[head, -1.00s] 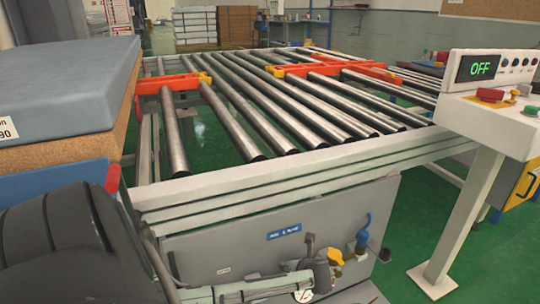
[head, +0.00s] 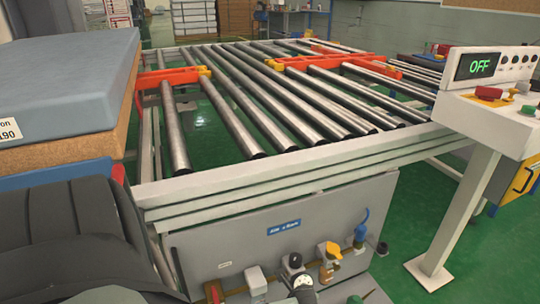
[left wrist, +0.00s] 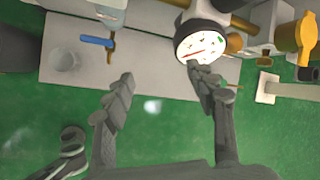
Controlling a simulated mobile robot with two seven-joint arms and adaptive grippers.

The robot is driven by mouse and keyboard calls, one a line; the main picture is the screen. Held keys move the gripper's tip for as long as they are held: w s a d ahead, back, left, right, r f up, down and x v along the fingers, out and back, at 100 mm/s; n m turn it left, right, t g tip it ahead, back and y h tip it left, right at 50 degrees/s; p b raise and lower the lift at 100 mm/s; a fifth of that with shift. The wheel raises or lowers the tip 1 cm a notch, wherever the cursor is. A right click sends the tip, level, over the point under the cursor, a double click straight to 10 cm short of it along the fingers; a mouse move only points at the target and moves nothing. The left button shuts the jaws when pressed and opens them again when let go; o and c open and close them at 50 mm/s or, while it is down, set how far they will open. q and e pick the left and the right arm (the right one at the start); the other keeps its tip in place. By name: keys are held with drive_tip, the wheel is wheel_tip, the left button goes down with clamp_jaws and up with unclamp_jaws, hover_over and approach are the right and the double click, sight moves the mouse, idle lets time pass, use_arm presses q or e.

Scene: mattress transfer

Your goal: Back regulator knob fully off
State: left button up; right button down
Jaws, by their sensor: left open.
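My left gripper (left wrist: 162,85) is open in the left wrist view, its two dark fingers spread over green floor with nothing between them. The right fingertip overlaps the lower edge of a round white-faced pressure gauge (left wrist: 201,44); I cannot tell whether it touches. In the head view a small black knob-like part (head: 294,261) stands among the regulator fittings on the grey panel, just above the gauge (head: 302,284). I cannot tell for certain that this is the regulator knob or how far it is turned. My right gripper is in neither view.
A yellow valve handle (head: 330,250) and a blue fitting (head: 360,236) stand right of the gauge. A blue lever (left wrist: 97,41) is left in the wrist view. Above is the roller conveyor (head: 255,170); a control box (head: 490,105) reads OFF. A mattress (head: 65,80) lies left.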

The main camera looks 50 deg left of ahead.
use_arm(q)
drive_tip(key=s+d+f+n+h+p, duration=0.1)
drive_tip(key=s+d+f+n, duration=0.2)
drive_tip(key=s+f+n, duration=0.2)
drive_tip(key=s+d+f+n+g+h+p, duration=0.1)
drive_tip(key=s+d+f+n+h, duration=0.1)
drive_tip(key=s+f+n, duration=0.3)
drive_tip(key=shift+s+d+n+h, duration=0.3)
drive_tip(key=shift+s+d+n, duration=0.45)
drive_tip(key=shift+s+n, duration=1.3)
drive_tip(key=shift+c, duration=0.4)
